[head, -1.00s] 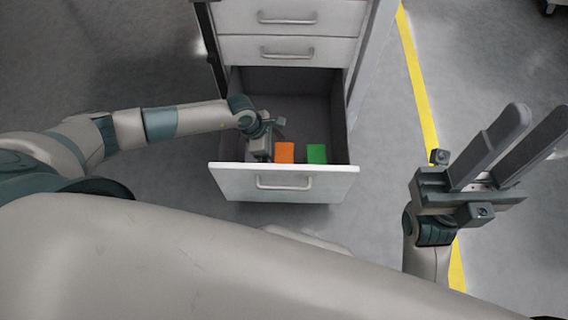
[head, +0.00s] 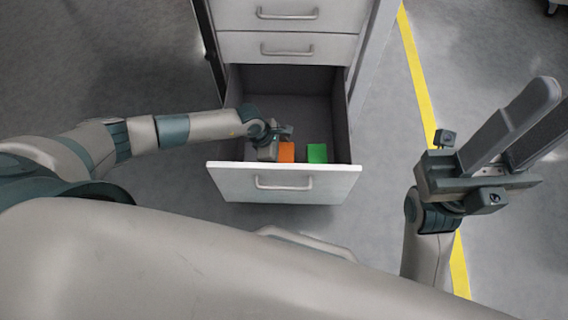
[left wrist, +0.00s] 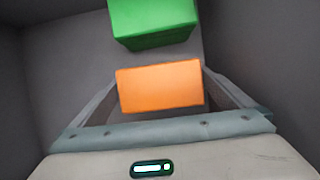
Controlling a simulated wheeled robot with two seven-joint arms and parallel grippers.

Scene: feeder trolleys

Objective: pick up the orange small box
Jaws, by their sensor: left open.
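The orange small box (head: 287,152) lies in the open drawer, partly hidden by my left gripper (head: 270,147) in the head view. In the left wrist view, the orange small box (left wrist: 160,87) shows between the two spread fingers of my left gripper (left wrist: 163,84). The fingers stand apart on either side of it, and I see no grip on it. How far down beside the box the fingertips reach is hard to tell. My right gripper (head: 530,125) is held up at the right, empty, with its fingers apart.
A green box (head: 317,153) lies right of the orange one in the drawer; it also shows in the left wrist view (left wrist: 152,20). The drawer front (head: 284,184) and side walls enclose both. Closed drawers (head: 290,47) stand behind. A yellow line (head: 420,85) runs along the floor.

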